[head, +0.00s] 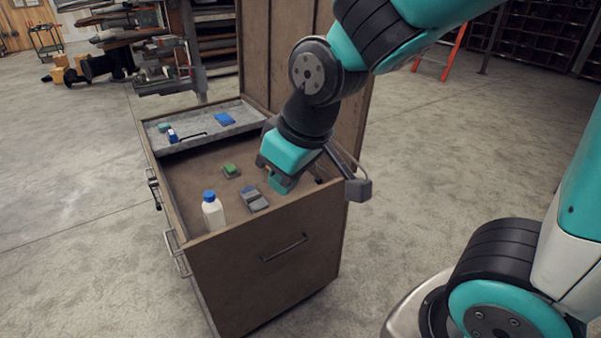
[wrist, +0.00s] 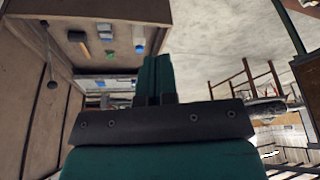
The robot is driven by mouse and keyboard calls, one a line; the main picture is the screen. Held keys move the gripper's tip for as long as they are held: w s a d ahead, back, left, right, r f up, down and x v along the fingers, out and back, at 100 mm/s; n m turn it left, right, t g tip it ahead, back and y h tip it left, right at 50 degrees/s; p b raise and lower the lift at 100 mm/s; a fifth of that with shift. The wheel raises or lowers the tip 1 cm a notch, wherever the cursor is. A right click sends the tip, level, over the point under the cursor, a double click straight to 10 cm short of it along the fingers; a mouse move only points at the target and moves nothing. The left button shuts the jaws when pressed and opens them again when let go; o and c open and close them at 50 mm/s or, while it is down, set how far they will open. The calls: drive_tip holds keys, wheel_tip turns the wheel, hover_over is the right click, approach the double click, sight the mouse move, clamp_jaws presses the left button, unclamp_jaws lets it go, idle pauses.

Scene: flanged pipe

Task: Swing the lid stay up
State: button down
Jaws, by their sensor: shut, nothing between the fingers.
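A brown chest (head: 250,250) stands open, its lid (head: 258,50) upright at the back. In the wrist view a thin dark rod with a round knob (wrist: 52,85), which looks like the lid stay, lies against a brown panel at the left. In the head view a small dark piece (head: 319,178) shows beside my gripper; I cannot tell if it is the stay, and my arm hides much there. My gripper (head: 280,183) is shut and empty, pointing down over the right side of the chest. Its closed fingers (wrist: 153,68) show in the wrist view, apart from the rod.
A white bottle with a blue cap (head: 212,212), a grey-blue block (head: 254,198) and a green-topped piece (head: 230,171) stand inside the chest. A grey tray (head: 205,125) with blue items spans its far end.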

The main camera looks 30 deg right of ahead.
drive_tip(key=w+d+f+n+t+h+b, duration=0.55)
drive_tip(key=w+d+f+t+b, duration=0.2)
drive_tip(key=w+f+b, duration=0.55)
drive_tip(key=w+d+f+n+t+h+b, duration=0.4)
drive_tip(key=w+d+f+t+h+b, duration=0.25)
drive_tip(key=w+d+f+b, duration=0.65)
drive_tip(key=w+d+r+p, duration=0.1)
drive_tip(key=w+d+r, duration=0.3)
drive_tip(key=w, duration=0.3)
drive_tip(key=shift+d+r+g, duration=0.2)
drive_tip(key=shift+d+g, duration=0.2)
drive_tip(key=shift+w+p, duration=0.1)
drive_tip(key=shift+p, duration=0.25)
